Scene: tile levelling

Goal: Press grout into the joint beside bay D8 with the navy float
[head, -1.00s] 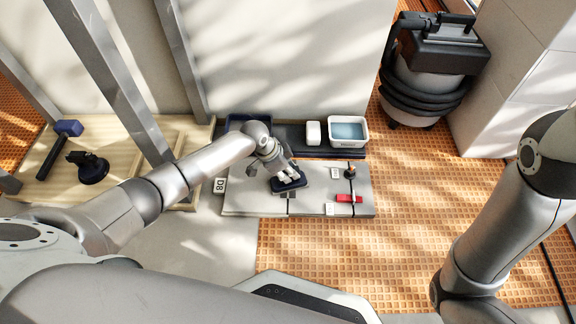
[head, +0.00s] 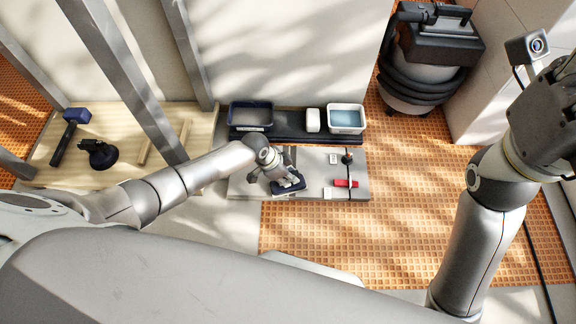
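The navy float (head: 287,188) lies flat on the grey tiles (head: 313,178), near their front edge. My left gripper (head: 284,180) is shut on the float from above, and its fingers hide part of it. A dark joint line (head: 292,154) between tiles shows behind the gripper; the float covers its front part. The D8 label is not visible now; my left arm crosses the left side of the tiles. My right wrist (head: 545,120) is raised at the right edge, and its fingers are not clearly seen.
A red piece (head: 346,183) and a black-knobbed tool (head: 347,158) are on the right tile. Behind stand a dark tub (head: 250,115), a white block (head: 313,120) and a white water tub (head: 346,119). A mallet (head: 70,130) and suction cup (head: 98,153) lie left. A vacuum (head: 425,65) stands back right.

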